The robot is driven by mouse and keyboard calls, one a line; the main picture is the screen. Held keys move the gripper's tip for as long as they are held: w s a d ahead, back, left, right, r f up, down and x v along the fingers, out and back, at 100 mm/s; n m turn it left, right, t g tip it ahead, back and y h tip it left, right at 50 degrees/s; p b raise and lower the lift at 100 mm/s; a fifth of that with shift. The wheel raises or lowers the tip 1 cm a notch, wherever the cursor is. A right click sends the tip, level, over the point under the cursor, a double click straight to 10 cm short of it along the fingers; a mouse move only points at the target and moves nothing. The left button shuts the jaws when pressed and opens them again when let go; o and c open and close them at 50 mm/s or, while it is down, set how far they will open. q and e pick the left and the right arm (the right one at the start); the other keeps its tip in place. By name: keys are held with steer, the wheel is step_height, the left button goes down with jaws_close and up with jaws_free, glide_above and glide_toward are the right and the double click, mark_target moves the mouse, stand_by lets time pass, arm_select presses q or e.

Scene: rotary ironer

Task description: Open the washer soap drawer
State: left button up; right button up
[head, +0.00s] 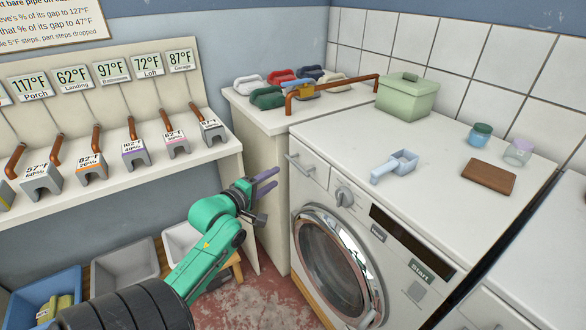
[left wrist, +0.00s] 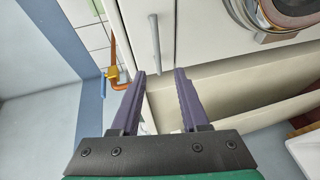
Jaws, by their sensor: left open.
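The washer (head: 402,248) is white with a round glass door. Its soap drawer (head: 313,169) is at the upper left of the front and looks shut, with a grey bar handle (head: 298,167). My left gripper (head: 273,178) is open and empty, its purple fingers just left of the drawer front and apart from it. In the left wrist view the handle (left wrist: 155,45) shows as a grey bar just beyond the open fingertips (left wrist: 160,72), roughly in line with the gap between them. My right gripper is not in view.
On the washer top are a green lidded box (head: 407,98), a pale scoop (head: 395,165), small jars (head: 480,134) and a brown block (head: 488,178).

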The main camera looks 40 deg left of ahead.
mark_target(295, 165)
arm_select(q)
steer(key=x, duration=1.1)
steer(key=shift+w+d+r, duration=0.15)
steer(key=shift+w+d, duration=0.05)
steer(key=shift+w+a, duration=0.1)
steer(key=shift+w, duration=0.1)
steer(key=shift+c, duration=1)
jaws_close()
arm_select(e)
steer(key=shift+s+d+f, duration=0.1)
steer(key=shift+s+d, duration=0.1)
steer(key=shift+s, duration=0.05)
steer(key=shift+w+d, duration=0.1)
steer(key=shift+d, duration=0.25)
